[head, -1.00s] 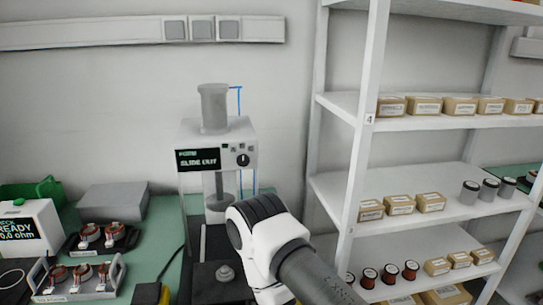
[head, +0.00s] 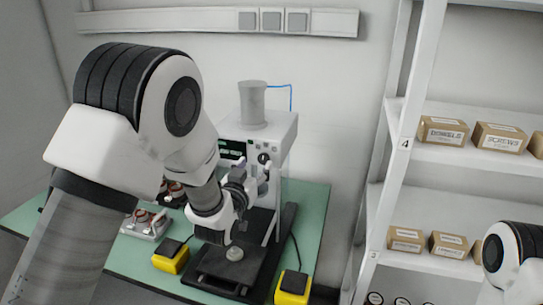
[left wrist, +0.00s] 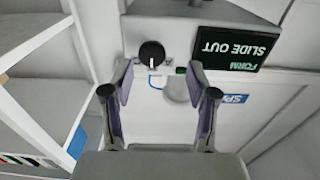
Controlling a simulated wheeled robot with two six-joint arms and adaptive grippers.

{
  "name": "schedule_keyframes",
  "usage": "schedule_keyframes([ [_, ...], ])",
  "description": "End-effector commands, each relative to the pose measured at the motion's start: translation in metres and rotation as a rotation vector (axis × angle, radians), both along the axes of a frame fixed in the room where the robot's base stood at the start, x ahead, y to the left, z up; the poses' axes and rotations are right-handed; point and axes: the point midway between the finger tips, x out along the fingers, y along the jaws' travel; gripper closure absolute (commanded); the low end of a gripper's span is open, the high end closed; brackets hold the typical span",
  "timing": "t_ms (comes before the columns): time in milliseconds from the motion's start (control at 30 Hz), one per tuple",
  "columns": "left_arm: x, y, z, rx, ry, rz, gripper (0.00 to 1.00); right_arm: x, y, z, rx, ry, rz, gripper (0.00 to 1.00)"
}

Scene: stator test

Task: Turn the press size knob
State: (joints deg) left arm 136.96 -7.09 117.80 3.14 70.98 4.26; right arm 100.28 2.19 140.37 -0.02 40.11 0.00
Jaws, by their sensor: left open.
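The press (head: 268,132) is a white unit with a grey cylinder on top, standing on the green bench. Its black size knob (head: 263,158) is on the front panel, right of a dark display. In the left wrist view the black round knob (left wrist: 152,53) with a white pointer line sits just beyond the fingertips, between their lines. The display there (left wrist: 235,47) appears upside down and reads "FORM SLIDE OUT". My left gripper (head: 254,169) is open, in front of the panel; its two fingers (left wrist: 160,76) are apart with nothing between them. The right gripper is out of view.
Two yellow-and-black boxes (head: 171,257) (head: 292,288) flank the press base. A tray of copper-wound parts (head: 146,222) lies left on the green bench (head: 307,208). A white shelf post (head: 407,130) with cardboard boxes (head: 443,131) stands at right. My right arm shows at the right edge.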

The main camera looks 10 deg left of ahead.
Motion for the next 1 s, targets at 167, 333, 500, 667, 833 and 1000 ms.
schedule_keyframes([
  [167,0.030,-0.002,0.002,0.002,0.001,-0.001,0.42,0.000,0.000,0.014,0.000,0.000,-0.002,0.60],
  [333,0.037,-0.002,0.000,0.002,0.002,-0.001,0.42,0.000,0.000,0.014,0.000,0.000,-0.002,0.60],
  [500,0.037,-0.002,-0.001,0.002,0.003,-0.001,0.52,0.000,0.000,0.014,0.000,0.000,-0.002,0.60],
  [667,0.037,-0.002,-0.001,0.002,0.002,0.000,1.00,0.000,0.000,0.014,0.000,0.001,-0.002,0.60],
  [833,0.037,-0.002,0.000,0.001,0.001,-0.001,1.00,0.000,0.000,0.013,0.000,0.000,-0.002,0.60],
  [1000,0.037,-0.002,-0.001,-0.019,0.002,-0.001,1.00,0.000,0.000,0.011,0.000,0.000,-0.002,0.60],
])
